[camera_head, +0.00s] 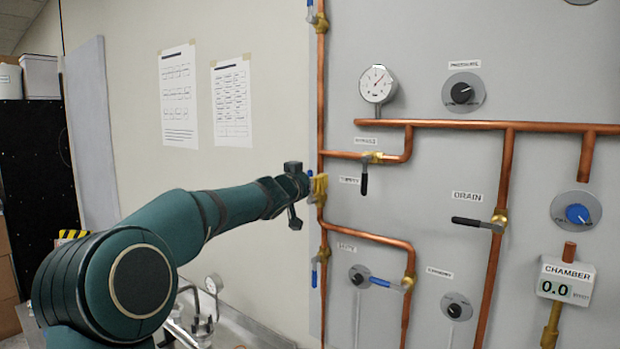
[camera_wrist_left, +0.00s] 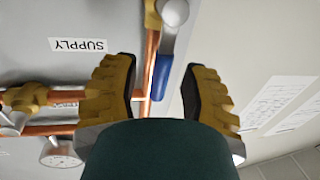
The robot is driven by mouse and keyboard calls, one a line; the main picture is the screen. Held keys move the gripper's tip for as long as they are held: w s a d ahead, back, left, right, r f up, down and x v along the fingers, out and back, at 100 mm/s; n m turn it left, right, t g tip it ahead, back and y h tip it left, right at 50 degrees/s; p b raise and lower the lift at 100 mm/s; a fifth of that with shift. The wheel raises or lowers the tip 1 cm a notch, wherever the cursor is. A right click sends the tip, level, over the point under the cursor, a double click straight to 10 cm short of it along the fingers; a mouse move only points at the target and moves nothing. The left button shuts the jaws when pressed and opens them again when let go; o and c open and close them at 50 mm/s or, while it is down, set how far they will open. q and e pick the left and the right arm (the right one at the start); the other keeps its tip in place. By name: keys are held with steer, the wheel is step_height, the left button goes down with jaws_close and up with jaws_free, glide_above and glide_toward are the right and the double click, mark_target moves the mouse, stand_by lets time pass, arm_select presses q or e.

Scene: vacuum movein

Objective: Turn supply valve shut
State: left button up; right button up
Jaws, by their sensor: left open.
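The supply valve is at the left edge of the panel, near the label "SUPPLY" (camera_wrist_left: 78,45), which is upside down in the left wrist view. Its blue lever handle (camera_wrist_left: 161,80) runs roughly along the vertical copper pipe (camera_wrist_left: 152,48). My left gripper (camera_head: 318,188) reaches this pipe in the head view and hides most of the valve. In the left wrist view the yellow-padded fingers of the gripper (camera_wrist_left: 160,75) are open, one on each side of the handle. Gaps show between the pads and the handle. My right gripper is not in view.
Nearby are a dark-handled valve (camera_head: 364,180), a drain valve with a black lever (camera_head: 472,222), and another blue lever (camera_head: 314,274) lower on the same pipe. A gauge (camera_head: 377,85) and a chamber display (camera_head: 566,280) are farther right. The wall left of the panel holds paper sheets (camera_head: 231,103).

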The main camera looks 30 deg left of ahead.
arm_select(q)
steer(key=shift+w, duration=0.15)
jaws_close()
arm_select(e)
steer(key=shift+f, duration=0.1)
arm_select(q)
steer(key=shift+d+f+m+b, duration=0.1)
steer(key=shift+d+m+b, duration=0.15)
steer(key=shift+m+b, duration=0.35)
steer(key=shift+s+d+f+m+t+h+b, duration=0.1)
steer(key=shift+d+f+m+t+h+b, duration=0.6)
steer(key=shift+m+b, duration=1.9)
steer(key=shift+s+d+f+m+t+h+b, duration=0.1)
steer(key=shift+d+f+m+h+b, duration=0.8)
steer(key=shift+m, duration=2.85)
steer(key=shift+d+f+m+t+h+b, duration=0.3)
steer(key=shift+d+f+m+b, duration=0.75)
steer(key=shift+m+b, duration=1.8)
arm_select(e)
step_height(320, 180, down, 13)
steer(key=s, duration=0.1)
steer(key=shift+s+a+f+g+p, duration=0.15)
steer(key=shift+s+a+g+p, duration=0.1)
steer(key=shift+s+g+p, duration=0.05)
arm_select(q)
steer(key=shift+a+f+m, duration=0.1)
steer(key=shift+f+m, duration=0.05)
steer(key=shift+m, duration=0.35)
